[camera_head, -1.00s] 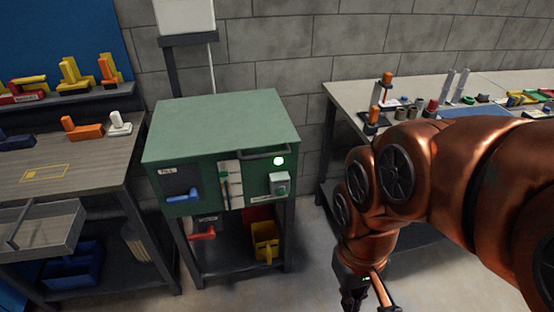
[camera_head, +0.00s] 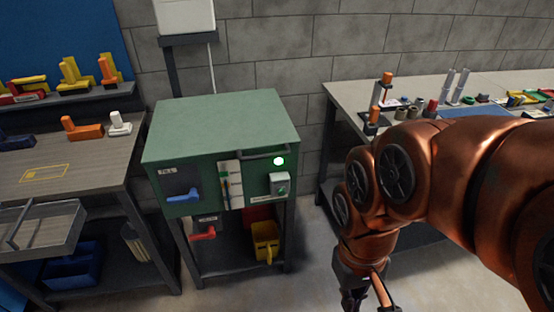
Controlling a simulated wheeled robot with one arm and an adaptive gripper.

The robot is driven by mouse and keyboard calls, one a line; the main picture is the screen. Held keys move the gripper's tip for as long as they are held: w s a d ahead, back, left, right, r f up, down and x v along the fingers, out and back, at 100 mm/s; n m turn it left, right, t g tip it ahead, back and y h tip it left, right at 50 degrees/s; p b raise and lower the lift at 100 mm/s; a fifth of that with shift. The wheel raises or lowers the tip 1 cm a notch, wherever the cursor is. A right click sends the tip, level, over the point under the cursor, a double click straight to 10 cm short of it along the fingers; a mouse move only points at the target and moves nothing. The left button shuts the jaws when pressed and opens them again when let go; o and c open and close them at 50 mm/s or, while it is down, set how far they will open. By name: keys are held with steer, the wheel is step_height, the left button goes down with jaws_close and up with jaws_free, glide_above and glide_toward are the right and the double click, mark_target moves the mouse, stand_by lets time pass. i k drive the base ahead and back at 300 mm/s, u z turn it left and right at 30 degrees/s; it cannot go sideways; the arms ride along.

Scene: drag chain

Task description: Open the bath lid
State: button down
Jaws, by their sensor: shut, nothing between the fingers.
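The bath is a green box (camera_head: 205,180) on a dark stand in the middle of the view. Its flat green lid (camera_head: 220,122) lies shut on top. A dark bar handle (camera_head: 264,154) runs along the upper right of the front. A blue lever (camera_head: 184,196) sits at the front left by a "FILL" label, and a red lever (camera_head: 203,234) sits below it. A lit green-white lamp (camera_head: 279,161) is above a small switch box (camera_head: 280,184). My gripper (camera_head: 366,300) is low, right of the bath and apart from it, shut and empty; its tips are partly cut off by the bottom edge.
A left bench (camera_head: 75,190) holds orange and white parts, with an open drawer-like tray (camera_head: 40,229) at its front. A right bench (camera_head: 350,97) carries small parts behind my arm. A yellow bin (camera_head: 265,238) is under the bath. Floor between the bath and my arm is clear.

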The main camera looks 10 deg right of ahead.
mark_target(237, 122)
steer(key=z, duration=0.05)
steer(key=k, duration=1.1)
steer(key=u, duration=1)
steer(key=i, duration=1.7)
steer(key=z, duration=0.8)
